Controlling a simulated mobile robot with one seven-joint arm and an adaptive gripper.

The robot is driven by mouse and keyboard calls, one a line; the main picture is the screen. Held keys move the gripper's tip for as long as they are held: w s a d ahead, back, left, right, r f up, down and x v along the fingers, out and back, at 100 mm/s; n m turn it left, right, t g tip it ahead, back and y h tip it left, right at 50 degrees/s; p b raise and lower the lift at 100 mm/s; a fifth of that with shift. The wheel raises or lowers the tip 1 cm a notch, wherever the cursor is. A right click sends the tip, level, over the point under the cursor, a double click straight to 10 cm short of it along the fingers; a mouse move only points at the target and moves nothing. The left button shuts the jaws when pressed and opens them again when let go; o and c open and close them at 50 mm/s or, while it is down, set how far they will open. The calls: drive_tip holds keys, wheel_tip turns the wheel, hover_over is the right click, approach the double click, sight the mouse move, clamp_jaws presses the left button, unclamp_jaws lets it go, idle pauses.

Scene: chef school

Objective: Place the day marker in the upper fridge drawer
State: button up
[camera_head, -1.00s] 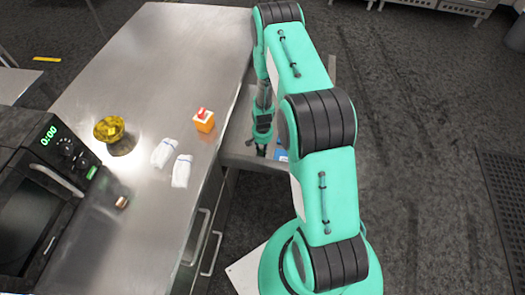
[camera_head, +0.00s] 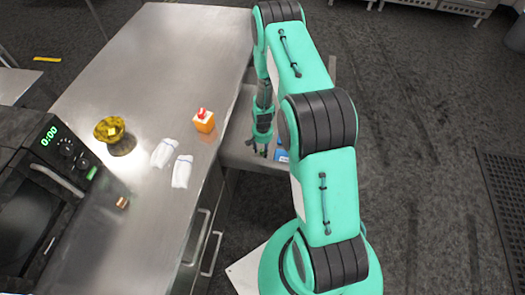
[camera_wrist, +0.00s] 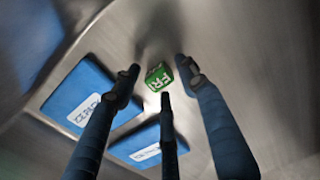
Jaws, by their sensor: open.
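The day marker (camera_wrist: 159,76) is a small green cube with white "FRI" lettering. In the wrist view it lies between the tips of my gripper (camera_wrist: 163,82), whose fingers are spread around it with gaps visible. It appears to be on the metal floor of the open drawer (camera_wrist: 245,35), though exact contact is hard to tell. In the head view my gripper (camera_head: 259,150) points down inside the pulled-out upper drawer (camera_head: 238,152) beside the counter. The marker cannot be made out in that view.
Two blue labelled packs (camera_wrist: 75,93) (camera_wrist: 148,146) lie in the drawer. On the counter (camera_head: 150,60) are an orange carton (camera_head: 204,122), two white packets (camera_head: 164,152) (camera_head: 182,172), a yellow patterned bowl (camera_head: 110,131) and a microwave (camera_head: 40,180). Drawer walls surround my gripper.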

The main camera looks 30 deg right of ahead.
wheel_tip(320, 180, up, 12)
drive_tip(key=p, duration=0.2)
drive_tip(key=shift+f, duration=0.25)
idle(0.6)
wheel_tip(320, 180, up, 20)
drive_tip(key=n+t, duration=0.1)
drive_tip(key=n, duration=0.1)
hover_over(262, 151)
drive_tip(key=w+a, duration=0.2)
drive_tip(key=a, duration=0.2)
drive_tip(key=s+a+r+n+t, duration=0.1)
drive_tip(key=s+a+r, duration=0.15)
drive_tip(key=r, duration=0.65)
drive_tip(key=s+a+r+n+t, duration=0.15)
drive_tip(key=a+r, duration=0.25)
drive_tip(key=r, duration=0.5)
drive_tip(key=s+a+r+n, duration=0.1)
drive_tip(key=s+a+r, duration=0.2)
drive_tip(key=s+r, duration=0.35)
drive_tip(key=s+a+r, duration=0.4)
drive_tip(key=s+r, duration=0.1)
drive_tip(key=r, duration=0.3)
drive_tip(key=s+a+r+n+t, duration=0.1)
drive_tip(key=s+a+r, duration=0.1)
drive_tip(key=s, duration=0.6)
drive_tip(key=s+a+r+n+t, duration=0.1)
drive_tip(key=s+a+r, duration=0.1)
drive_tip(key=s+r, duration=0.2)
drive_tip(key=s, duration=0.3)
drive_tip(key=shift+s+a+n, duration=0.35)
